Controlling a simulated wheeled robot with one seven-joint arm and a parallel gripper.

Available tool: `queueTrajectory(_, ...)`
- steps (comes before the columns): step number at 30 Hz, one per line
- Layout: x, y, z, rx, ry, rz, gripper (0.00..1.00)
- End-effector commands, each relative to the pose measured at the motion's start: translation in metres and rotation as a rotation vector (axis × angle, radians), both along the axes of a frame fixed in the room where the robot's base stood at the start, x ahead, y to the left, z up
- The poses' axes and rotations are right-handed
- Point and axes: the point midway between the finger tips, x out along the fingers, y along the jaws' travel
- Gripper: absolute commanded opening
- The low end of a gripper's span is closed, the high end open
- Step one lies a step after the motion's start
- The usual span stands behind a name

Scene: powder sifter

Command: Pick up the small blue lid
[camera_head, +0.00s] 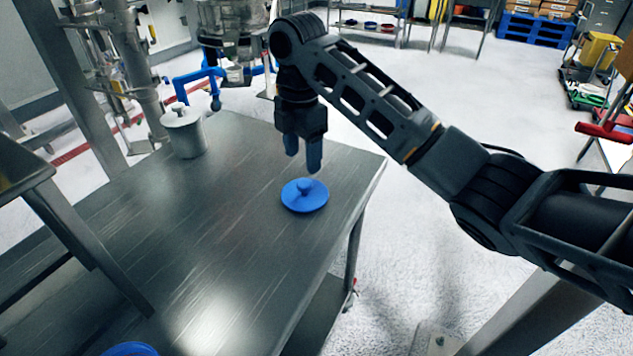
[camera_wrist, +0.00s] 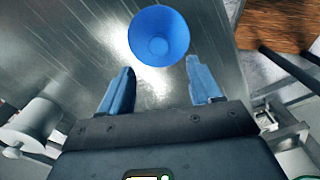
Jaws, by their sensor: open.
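The small blue lid (camera_head: 304,197) lies flat on the metal table (camera_head: 220,230), near its right edge, with its knob facing up. My gripper (camera_head: 303,168) points down just above and behind the lid, apart from it. In the wrist view the lid (camera_wrist: 158,37) shows beyond the fingertips, roughly centred between them. My gripper (camera_wrist: 158,78) is open and nothing is between its fingers.
A lidded metal canister (camera_head: 184,133) stands at the table's back left corner. Another blue round thing (camera_head: 131,349) shows partly at the bottom edge of the head view. A metal frame (camera_head: 85,225) stands at the left. The table surface around the lid is clear.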

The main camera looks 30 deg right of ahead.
Motion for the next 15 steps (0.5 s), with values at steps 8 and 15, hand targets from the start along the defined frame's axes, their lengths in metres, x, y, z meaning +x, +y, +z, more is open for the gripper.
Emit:
queueTrajectory(8,0.000,0.000,-0.028,0.005,0.001,-0.002,0.64)
queueTrajectory(15,0.003,-0.005,-0.056,0.006,0.002,-0.002,0.64)
